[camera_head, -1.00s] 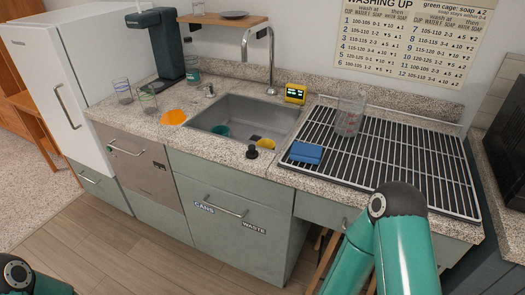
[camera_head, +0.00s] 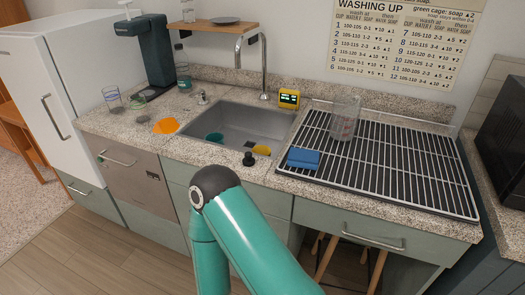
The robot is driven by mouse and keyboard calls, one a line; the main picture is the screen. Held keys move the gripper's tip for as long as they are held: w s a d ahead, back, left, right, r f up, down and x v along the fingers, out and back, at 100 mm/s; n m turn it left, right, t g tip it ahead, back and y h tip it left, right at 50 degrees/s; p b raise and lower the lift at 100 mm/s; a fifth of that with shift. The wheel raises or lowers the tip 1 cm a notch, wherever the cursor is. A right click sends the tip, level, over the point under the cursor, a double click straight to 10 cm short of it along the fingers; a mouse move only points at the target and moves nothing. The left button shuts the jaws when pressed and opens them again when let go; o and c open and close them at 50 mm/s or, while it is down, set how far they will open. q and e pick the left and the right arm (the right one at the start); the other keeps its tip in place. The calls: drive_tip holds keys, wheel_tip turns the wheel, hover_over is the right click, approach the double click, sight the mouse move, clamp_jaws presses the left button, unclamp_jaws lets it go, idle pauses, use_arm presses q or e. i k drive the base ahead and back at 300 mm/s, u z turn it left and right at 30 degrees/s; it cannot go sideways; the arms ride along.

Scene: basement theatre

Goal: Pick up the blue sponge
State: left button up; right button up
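The blue sponge (camera_head: 303,158) is a flat blue block. It lies at the front left corner of the black and white drying rack (camera_head: 420,165), to the right of the sink. It is in full view and nothing touches it. A teal arm link of mine rises from the bottom edge, with its dark joint in front of the cabinets, left of and below the sponge. Neither of my grippers shows in the picture.
A clear measuring jug (camera_head: 344,118) stands on the rack behind the sponge. The sink (camera_head: 262,122) holds a green cup (camera_head: 215,138) and a yellow item (camera_head: 261,150). A black knob (camera_head: 249,159) stands on the counter's front edge. The rack's right part is clear.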

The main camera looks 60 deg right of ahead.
sight(300, 159)
drive_tip(key=z, duration=0.5)
drive_tip(key=k, duration=1.25)
drive_tip(key=z, duration=1.05)
drive_tip(key=i, duration=0.85)
drive_tip(key=u, duration=0.3)
